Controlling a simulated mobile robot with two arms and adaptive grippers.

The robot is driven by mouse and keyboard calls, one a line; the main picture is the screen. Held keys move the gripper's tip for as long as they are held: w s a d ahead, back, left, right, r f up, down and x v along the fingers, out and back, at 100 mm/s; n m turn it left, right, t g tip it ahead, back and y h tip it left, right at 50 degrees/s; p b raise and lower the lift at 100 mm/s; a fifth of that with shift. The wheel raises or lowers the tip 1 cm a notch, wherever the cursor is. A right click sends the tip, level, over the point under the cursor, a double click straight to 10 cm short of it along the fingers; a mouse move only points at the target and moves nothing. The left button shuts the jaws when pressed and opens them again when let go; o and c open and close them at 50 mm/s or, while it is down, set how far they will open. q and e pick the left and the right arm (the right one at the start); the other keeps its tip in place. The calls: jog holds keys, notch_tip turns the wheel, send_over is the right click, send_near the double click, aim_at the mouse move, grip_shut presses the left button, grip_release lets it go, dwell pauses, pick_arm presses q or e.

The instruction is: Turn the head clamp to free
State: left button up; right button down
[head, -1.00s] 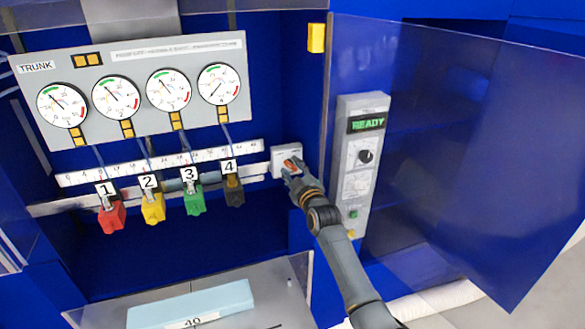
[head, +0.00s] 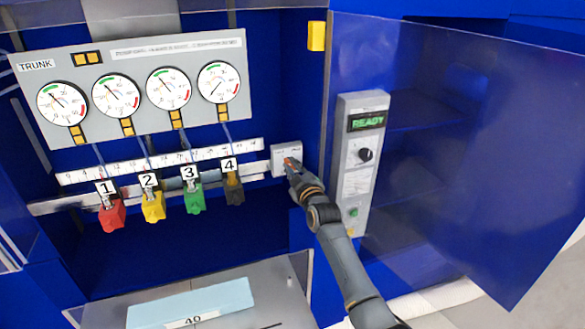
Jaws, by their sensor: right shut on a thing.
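The head clamp is a small pale box (head: 286,153) with an orange lever (head: 292,162), at the right end of the scale rail. My right gripper (head: 293,168) is at the front of this box, shut on the orange lever. The fingers cover part of the lever, so its exact angle is hard to read. The print on the box is too small to read. My left gripper is not in view.
A trunk panel (head: 130,58) with several gauges hangs above the rail. Numbered red, yellow, green and dark blocks hang below it. A control box (head: 357,190) reading READY and a clear door (head: 450,150) stand right. A blue foam block (head: 215,300) lies below.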

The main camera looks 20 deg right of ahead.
jog(key=m, duration=0.4)
jog(key=shift+f, duration=0.1)
jog(key=m, duration=0.4)
jog(key=shift+m+b, duration=0.3)
jog(key=shift+b, duration=0.05)
jog(key=m, duration=0.4)
jog(key=shift+m, duration=2.4)
jog(key=c, duration=1.4)
grip_release()
jog(key=s, duration=1.2)
jog(key=shift+d, duration=0.15)
